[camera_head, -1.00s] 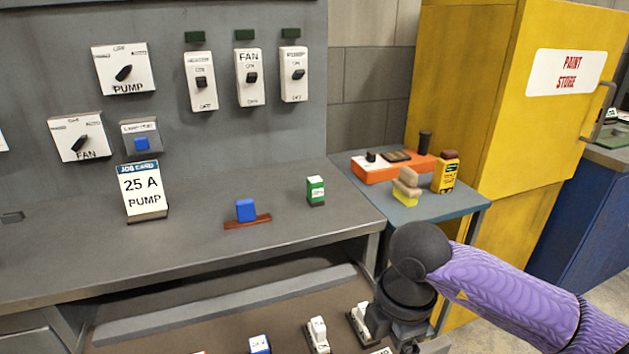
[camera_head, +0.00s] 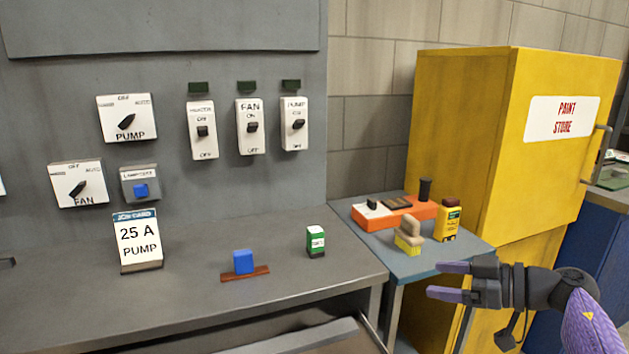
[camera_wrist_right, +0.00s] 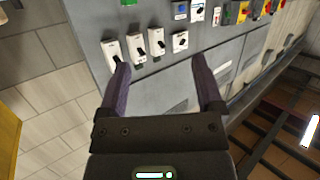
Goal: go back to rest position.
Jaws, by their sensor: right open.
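My right gripper (camera_head: 450,281) is open and empty at the lower right of the head view. It points left, in front of the small side table and the yellow cabinet. In the right wrist view its two fingers (camera_wrist_right: 160,90) stand wide apart with nothing between them. The wall panel with its switches shows beyond them. My left gripper is not in view.
The grey bench (camera_head: 190,310) holds a job card (camera_head: 138,242), a blue block (camera_head: 243,262) on a brown strip and a green-white block (camera_head: 316,242). The side table (camera_head: 415,266) holds an orange tester (camera_head: 385,217), a brush (camera_head: 410,232) and a yellow bottle (camera_head: 450,220). A yellow cabinet (camera_head: 470,130) stands behind.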

